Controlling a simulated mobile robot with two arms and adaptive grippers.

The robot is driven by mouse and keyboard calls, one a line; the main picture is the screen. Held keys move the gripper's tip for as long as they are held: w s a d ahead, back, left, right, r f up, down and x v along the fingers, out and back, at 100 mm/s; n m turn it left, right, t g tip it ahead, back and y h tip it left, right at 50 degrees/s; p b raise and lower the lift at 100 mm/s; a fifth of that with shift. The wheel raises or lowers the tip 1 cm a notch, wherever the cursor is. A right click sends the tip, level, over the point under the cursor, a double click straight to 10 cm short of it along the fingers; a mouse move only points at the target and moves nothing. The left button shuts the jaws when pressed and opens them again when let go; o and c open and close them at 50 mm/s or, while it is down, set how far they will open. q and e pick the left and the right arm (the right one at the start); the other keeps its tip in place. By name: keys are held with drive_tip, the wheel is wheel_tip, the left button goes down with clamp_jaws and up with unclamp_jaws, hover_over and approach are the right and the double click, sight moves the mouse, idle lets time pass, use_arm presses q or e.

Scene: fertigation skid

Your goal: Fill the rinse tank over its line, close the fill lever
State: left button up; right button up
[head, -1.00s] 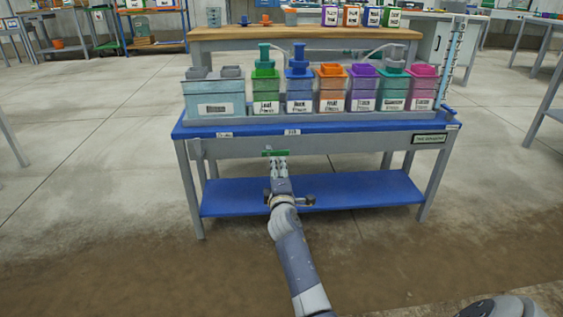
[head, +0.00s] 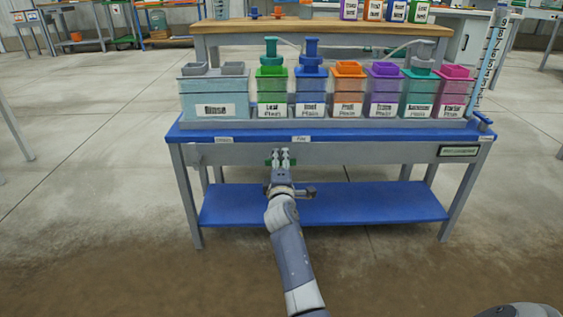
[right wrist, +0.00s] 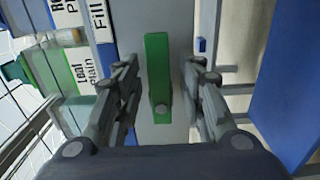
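The rinse tank (head: 215,97) is the wide pale-blue box with a white label at the left end of the blue-topped bench. Its water level and line cannot be made out. The green fill lever (right wrist: 158,75) is on the bench's grey front rail, under the "Fill" tag (head: 301,139). In the head view my fingers mostly cover it. My right gripper (head: 280,158) is at the rail; in the right wrist view it (right wrist: 163,75) is open, one finger on each side of the lever, with gaps showing. My left gripper is not in view.
Several coloured tanks stand right of the rinse tank, among them a green one (head: 271,97) and a blue one (head: 310,97). A clear graduated tube (head: 489,60) rises at the bench's right end. A lower blue shelf (head: 370,203) is empty. The floor in front is clear.

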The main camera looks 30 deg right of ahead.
clamp_jaws()
